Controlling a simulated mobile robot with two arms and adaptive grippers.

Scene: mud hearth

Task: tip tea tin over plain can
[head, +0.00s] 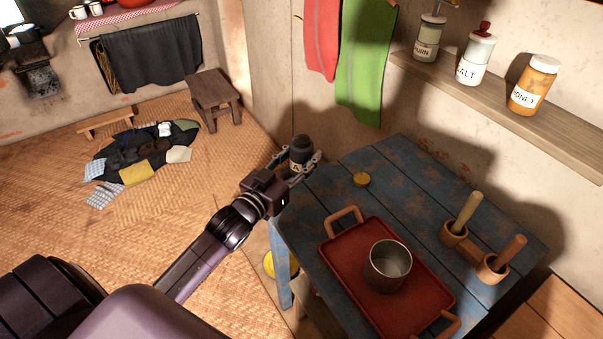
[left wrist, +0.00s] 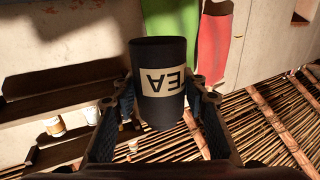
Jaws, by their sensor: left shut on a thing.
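The tea tin (head: 301,152) is dark, with a pale label. My left gripper (head: 299,168) is shut on it and holds it above the far left corner of the blue table. The tin looks roughly upright in the head view. In the left wrist view the tin (left wrist: 158,55) sits between the two fingers, its label partly readable and upside down in the picture. The plain can (head: 390,262) is bare metal with an open top. It stands upright on the red tray (head: 343,275), to the right of and nearer than the tin. My right gripper is not in view.
A wooden holder with two pestle-like handles (head: 466,212) stands right of the tray. Labelled jars stand on the wall shelf (head: 490,100). Towels (head: 366,65) hang behind the table.

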